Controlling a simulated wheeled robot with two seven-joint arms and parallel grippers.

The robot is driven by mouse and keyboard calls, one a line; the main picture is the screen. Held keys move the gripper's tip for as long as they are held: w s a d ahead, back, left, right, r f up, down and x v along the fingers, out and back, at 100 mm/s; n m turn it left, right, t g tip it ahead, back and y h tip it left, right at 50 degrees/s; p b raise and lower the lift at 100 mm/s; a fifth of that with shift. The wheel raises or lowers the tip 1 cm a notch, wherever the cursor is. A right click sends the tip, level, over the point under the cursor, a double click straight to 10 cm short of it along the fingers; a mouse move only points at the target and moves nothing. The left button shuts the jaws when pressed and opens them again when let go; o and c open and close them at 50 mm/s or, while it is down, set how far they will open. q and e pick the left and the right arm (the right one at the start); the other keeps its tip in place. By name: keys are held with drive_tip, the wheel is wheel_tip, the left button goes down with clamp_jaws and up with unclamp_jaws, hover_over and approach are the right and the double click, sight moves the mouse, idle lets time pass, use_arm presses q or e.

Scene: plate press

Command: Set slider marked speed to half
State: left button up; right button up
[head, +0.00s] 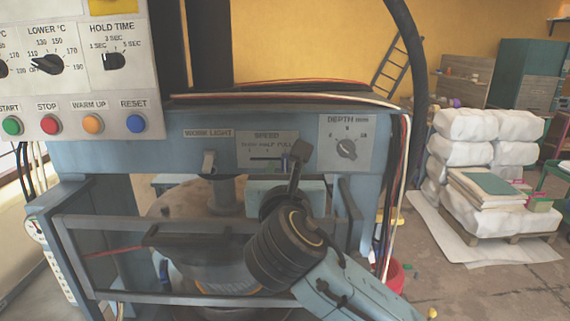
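The SPEED plate (252,140) is on the blue crossbar of the press, with a row of small labels that includes HALF and FULL. A dark horizontal slot (266,158) runs below the labels. The slider's knob is not clear to me; the gripper covers the right end of the plate. My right gripper (299,153) reaches up from below, its dark finger in front of the plate's right edge. I cannot tell whether it touches the slider, or whether its fingers are apart. My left gripper is not in view.
A WORK LIGHT switch (209,161) sits left of the plate and a DEPTH knob (346,148) right of it. A grey guard frame (100,221) crosses below. Cables (401,190) hang at the right. A control box (90,85) with coloured buttons stands at upper left.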

sight(285, 162)
drive_tip(key=shift+w, duration=1.25)
drive_tip(key=shift+c, duration=0.4)
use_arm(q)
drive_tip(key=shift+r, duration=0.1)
use_arm(e)
clamp_jaws()
